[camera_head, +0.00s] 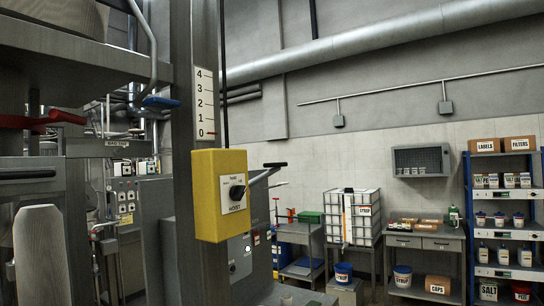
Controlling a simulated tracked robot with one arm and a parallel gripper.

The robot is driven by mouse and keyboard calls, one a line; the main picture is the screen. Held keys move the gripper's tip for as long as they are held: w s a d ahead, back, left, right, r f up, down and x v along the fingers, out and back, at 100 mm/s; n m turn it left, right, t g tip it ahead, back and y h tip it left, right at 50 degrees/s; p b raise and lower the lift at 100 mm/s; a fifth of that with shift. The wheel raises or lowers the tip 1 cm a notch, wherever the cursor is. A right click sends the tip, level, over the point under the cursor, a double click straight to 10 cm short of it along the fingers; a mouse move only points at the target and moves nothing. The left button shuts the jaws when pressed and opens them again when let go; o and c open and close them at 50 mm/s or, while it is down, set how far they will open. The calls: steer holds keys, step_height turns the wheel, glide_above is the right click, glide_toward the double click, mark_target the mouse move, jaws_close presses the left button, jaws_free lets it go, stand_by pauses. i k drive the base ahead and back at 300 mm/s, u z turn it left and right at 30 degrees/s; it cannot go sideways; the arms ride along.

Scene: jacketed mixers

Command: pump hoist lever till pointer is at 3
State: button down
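The yellow hoist box (220,195) is mounted on a grey steel column, left of centre. The hoist lever (262,177) sticks out to the right behind the box, a grey rod sloping slightly up to a black grip (275,165). The white scale (204,100) above the box runs from 0 at the bottom to 4 at the top. A small dark reddish pointer mark (211,133) appears level with 0. I cannot make out my gripper in this view.
A red handle (40,120) and a blue handle (160,102) are left of the scale. A grey rounded upright piece (40,255) stands at lower left. Behind are a white caged tank (352,215), a grey workbench (425,242) and a blue shelf rack (468,230). Space right of the lever looks open.

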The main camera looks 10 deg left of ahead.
mark_target(262, 176)
steer(key=k, duration=0.35)
steer(key=z, duration=0.55)
steer(key=i, duration=2.55)
steer(key=u, duration=0.65)
